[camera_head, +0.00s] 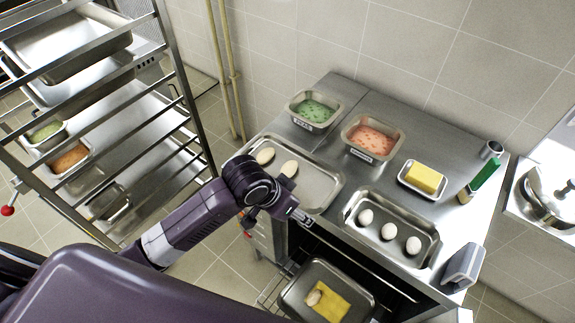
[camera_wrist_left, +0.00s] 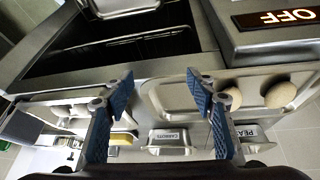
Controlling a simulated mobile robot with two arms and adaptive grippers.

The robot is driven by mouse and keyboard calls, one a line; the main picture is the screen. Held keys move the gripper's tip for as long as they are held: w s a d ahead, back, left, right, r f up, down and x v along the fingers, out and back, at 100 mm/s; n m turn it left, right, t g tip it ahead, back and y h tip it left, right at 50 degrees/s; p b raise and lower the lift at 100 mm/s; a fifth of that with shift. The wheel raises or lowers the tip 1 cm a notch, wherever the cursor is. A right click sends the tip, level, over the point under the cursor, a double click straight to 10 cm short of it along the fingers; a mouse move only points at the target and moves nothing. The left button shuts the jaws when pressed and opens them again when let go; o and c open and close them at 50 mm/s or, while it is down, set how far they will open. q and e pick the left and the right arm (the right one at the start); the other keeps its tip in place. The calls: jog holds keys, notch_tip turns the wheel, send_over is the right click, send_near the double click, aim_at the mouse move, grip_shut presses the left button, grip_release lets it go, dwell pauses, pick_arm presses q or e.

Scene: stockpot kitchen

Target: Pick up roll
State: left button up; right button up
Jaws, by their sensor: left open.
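Two pale round rolls lie on the metal tray (camera_head: 318,190) at the left of the counter: one roll (camera_head: 265,156) at its far left and another roll (camera_head: 290,168) beside my arm. Both also show at the right of the left wrist view, one roll (camera_wrist_left: 280,95) and the other roll (camera_wrist_left: 232,97) partly behind a finger. Another roll (camera_head: 314,298) lies on a yellow cloth (camera_head: 335,303) in the lower tray. My left gripper (camera_head: 300,217) is over the counter's front edge, its blue fingers (camera_wrist_left: 160,76) apart and empty. My right gripper is not in view.
A deeper tray (camera_head: 354,222) holds three pale egg-shaped items. Behind are a green-filled pan (camera_head: 313,110), a red-filled pan (camera_head: 372,138), and a yellow block (camera_head: 424,178) on a dish. A metal rack (camera_head: 172,75) stands left. An OFF panel (camera_wrist_left: 280,18) shows in the wrist view.

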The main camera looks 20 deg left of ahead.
pick_arm(q)
jog(key=w, duration=0.1)
jog(key=w+a+r, duration=0.1)
jog(key=w, duration=0.1)
jog(key=w+a+r, duration=0.1)
jog(key=w, duration=0.1)
jog(key=shift+a, duration=0.2)
jog(key=y, duration=0.1)
send_near(287, 168)
jog(key=d+f, duration=0.1)
jog(key=f, duration=0.1)
jog(key=shift+w+d+f+n+p, duration=0.1)
jog(key=shift+w+f+n+p, duration=0.4)
jog(key=shift+w+f, duration=0.45)
jog(key=p+x, duration=0.2)
jog(key=x, duration=0.2)
jog(key=shift+s, duration=0.1)
jog(key=shift+w+f, duration=0.2)
jog(key=shift+f, duration=0.45)
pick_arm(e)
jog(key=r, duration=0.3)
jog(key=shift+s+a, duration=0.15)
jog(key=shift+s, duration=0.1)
pick_arm(q)
jog(key=shift+c, duration=0.4)
jog(key=c, duration=1)
